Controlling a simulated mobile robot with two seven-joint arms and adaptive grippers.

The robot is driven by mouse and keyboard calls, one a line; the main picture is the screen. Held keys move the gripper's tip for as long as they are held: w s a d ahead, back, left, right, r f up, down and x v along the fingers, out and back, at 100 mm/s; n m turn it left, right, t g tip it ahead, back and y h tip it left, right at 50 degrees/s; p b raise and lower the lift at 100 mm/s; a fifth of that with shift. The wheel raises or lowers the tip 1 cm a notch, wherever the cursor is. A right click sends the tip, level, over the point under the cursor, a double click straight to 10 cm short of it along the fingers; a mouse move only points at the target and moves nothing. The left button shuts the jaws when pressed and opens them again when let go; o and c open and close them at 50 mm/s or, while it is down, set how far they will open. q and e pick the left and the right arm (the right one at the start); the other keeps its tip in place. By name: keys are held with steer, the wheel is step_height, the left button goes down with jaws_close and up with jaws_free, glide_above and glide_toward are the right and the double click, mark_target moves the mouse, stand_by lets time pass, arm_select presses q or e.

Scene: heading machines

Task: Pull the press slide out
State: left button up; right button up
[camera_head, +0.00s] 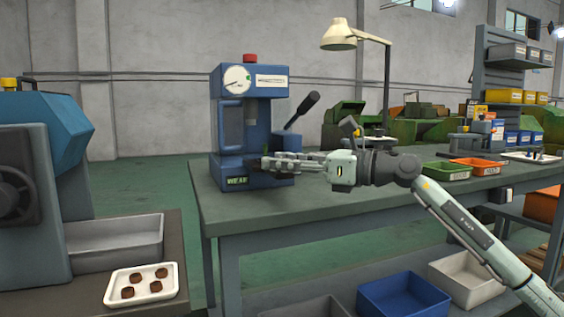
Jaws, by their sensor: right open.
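The blue press (240,110) stands on the left end of the green-grey workbench (330,205), with a round gauge, a red knob on top and a dark lever at its right. My right gripper (268,163) comes in from the right, and its fingers point left at the lower opening of the press, just above its base. The fingers are open. They cover the place where the slide sits, so I cannot make out the slide or tell whether the fingers touch it. My left gripper is not in view.
A lamp (340,36) stands behind the bench. Green (446,171) and orange (474,167) trays are at the bench's right. Blue (400,296) and other bins are below. At left are a blue machine (62,125) and a white tray (115,296) with brown pieces.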

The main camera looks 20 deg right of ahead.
steer(key=v, duration=1.2)
stand_by(0.4)
